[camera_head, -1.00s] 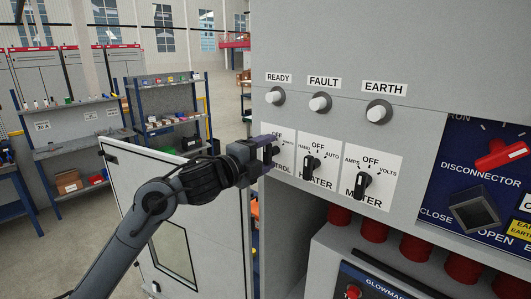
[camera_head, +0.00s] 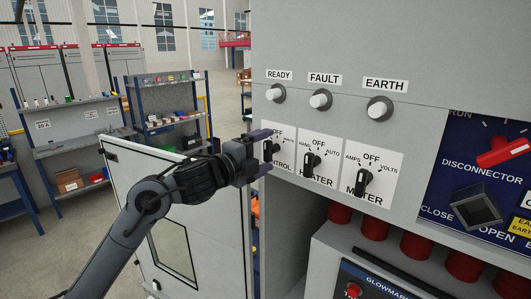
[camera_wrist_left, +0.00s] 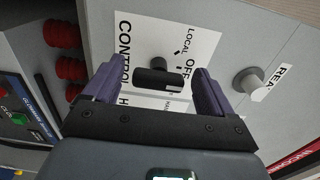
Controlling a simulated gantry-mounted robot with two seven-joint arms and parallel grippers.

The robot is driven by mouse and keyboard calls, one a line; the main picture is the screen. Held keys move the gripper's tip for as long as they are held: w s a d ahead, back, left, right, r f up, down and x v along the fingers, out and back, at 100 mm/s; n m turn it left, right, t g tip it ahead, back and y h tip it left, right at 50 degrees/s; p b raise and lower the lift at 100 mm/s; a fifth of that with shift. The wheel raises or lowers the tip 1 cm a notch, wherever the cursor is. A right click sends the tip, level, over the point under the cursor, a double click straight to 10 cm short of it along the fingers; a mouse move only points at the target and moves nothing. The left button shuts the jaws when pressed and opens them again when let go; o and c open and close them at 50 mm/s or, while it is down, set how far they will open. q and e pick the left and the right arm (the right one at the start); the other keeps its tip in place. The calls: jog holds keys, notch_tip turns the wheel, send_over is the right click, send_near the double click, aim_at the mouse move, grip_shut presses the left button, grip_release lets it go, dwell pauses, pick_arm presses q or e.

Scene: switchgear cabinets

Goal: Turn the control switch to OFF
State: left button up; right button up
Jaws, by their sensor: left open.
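The control switch (camera_head: 269,150) is a black handle on a white plate lettered CONTROL, leftmost of three switches on the grey panel. In the left wrist view the handle (camera_wrist_left: 160,77) lies roughly along the plate's upright direction, its white-marked end toward the OFF side. My left gripper (camera_head: 261,152) is open in front of it, with one purple finger above and one below in the head view. In the left wrist view the fingers (camera_wrist_left: 158,92) stand apart on both sides of the handle, with gaps. Part of the plate's lettering is hidden.
The heater switch (camera_head: 312,162) and the meter switch (camera_head: 363,181) are close on the right. The READY (camera_head: 276,95), FAULT (camera_head: 320,101) and EARTH (camera_head: 379,110) lamps sit above. An open cabinet door (camera_head: 125,165) stands behind my left arm.

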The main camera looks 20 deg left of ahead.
pick_arm(q)
jog(key=b+v, duration=0.3)
jog(key=v, duration=0.6)
jog(key=shift+s, duration=0.35)
jog(key=shift+a, duration=0.15)
